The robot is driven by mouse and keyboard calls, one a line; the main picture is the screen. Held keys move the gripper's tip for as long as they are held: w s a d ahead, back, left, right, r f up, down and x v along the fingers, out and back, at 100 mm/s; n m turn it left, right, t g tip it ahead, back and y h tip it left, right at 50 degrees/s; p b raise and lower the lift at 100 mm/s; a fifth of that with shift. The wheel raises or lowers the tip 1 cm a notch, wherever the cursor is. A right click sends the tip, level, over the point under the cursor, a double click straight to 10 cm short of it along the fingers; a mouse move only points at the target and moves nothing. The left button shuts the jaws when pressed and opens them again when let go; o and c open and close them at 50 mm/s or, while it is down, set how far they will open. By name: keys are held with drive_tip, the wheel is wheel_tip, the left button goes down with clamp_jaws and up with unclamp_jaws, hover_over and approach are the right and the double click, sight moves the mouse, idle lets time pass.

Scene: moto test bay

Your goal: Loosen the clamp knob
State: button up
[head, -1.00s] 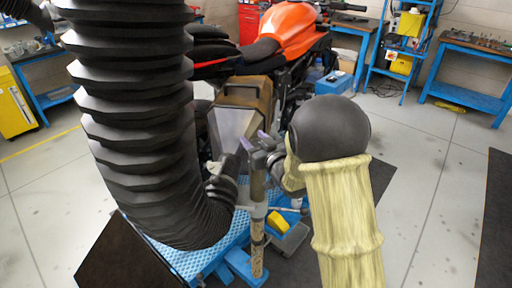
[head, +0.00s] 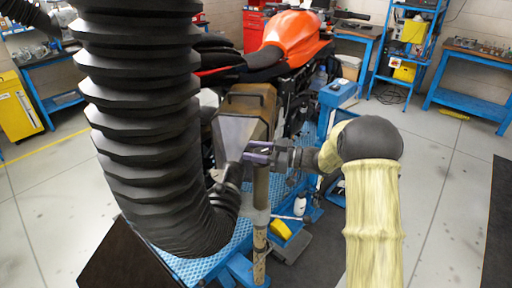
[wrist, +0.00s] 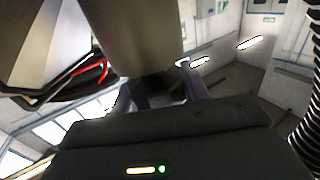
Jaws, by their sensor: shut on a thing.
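My gripper (head: 258,153) reaches in from the right at the upper part of an upright stand post (head: 260,190). Its purple fingers are at the post, beside the end of the black ribbed hose. In the wrist view, the gripper (wrist: 158,100) is shut on a dark, lobed piece, which I take to be the clamp knob (wrist: 158,88). The broad pale post (wrist: 130,35) rises just beyond it. In the head view the knob is hidden by the fingers and wrist.
The thick black hose (head: 140,110) fills the left foreground. An orange motorcycle (head: 295,30) with a box-like case (head: 245,105) stands behind the post on a blue platform (head: 185,265). Blue benches (head: 470,90) line the back. The floor at right is clear.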

drive_tip(key=shift+n+g, duration=0.6)
drive_tip(key=shift+g, duration=0.4)
drive_tip(key=o, duration=1)
drive_tip(key=d+b, duration=0.1)
drive_tip(key=d, duration=0.4)
drive_tip(key=s+d+b, duration=0.1)
drive_tip(key=d, duration=0.5)
drive_tip(key=d+b, duration=0.1)
drive_tip(key=d, duration=0.5)
drive_tip(key=shift+s+d, duration=0.15)
drive_tip(key=shift+s, duration=0.1)
